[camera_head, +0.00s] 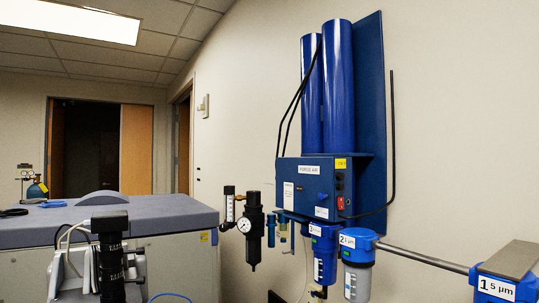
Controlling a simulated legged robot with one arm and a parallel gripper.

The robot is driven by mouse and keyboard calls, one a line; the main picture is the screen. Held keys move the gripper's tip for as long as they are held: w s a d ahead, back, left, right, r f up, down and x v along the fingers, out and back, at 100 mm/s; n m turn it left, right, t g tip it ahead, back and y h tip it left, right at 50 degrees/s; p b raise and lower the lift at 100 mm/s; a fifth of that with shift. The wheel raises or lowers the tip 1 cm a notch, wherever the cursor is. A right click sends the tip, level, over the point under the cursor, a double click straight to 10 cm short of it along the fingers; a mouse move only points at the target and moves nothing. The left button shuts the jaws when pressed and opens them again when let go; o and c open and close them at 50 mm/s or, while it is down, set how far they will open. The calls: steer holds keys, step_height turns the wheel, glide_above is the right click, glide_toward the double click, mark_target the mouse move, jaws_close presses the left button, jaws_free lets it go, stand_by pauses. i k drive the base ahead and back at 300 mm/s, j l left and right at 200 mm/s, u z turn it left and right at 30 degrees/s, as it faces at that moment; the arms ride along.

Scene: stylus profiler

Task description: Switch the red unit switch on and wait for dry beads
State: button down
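The blue air unit (309,188) is mounted on the wall right of centre, with two tall blue cylinders (339,85) above its box. A small red switch (341,203) is at the lower right of the box's front; its on or off position is too small to tell. I cannot make out beads or their colour. A dark upright part with grey pieces at the lower left appears to be my arm and gripper (109,222). It is well left of the unit and apart from it; its fingers cannot be made out.
A metal pipe runs right to a block labelled 1.5 µm (497,288). A grey-topped bench (160,213) fills the left. A dark doorway (90,150) is behind.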

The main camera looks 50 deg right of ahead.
mark_target(340, 207)
steer(key=z, duration=1.95)
